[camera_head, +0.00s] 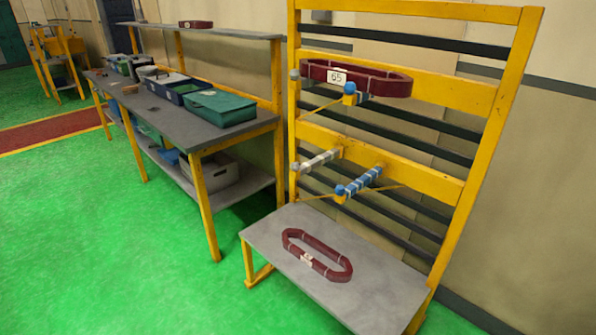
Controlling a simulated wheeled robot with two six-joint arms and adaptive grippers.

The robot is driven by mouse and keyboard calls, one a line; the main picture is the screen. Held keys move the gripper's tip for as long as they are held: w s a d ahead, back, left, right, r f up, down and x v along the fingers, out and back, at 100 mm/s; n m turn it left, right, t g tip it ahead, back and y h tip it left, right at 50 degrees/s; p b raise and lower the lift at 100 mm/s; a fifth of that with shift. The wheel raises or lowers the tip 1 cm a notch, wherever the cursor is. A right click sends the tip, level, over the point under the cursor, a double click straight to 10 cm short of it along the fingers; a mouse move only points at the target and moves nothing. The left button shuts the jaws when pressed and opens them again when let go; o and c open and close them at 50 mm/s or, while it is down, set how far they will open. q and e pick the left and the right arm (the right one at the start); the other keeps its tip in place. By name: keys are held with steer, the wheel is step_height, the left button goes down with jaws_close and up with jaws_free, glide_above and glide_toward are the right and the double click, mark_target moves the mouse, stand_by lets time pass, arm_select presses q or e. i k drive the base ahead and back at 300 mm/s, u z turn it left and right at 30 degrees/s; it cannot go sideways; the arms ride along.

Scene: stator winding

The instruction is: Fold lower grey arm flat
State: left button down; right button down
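The lower grey arm (319,161) sticks straight out from the left part of the yellow rack (433,182), with a grey knob at its free end. No coil rests on it. Beside it to the right, the lower blue arm (363,180) also sticks out, with a blue knob and white bands. Above, a dark red coil (375,84) tagged 65 rests on the upper blue arm (351,90). The grey knob of the upper grey arm (295,75) shows at the coil's left end. Neither of my grippers is in view.
A second red coil (317,254) lies on the rack's grey shelf (375,289). To the left stands a long workbench (180,115) with a green case (220,107) and a blue box (180,91). Green floor (100,230) is clear in front of both.

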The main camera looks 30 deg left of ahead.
mark_target(297, 170)
steer(key=i, duration=0.95)
steer(key=z, duration=0.05)
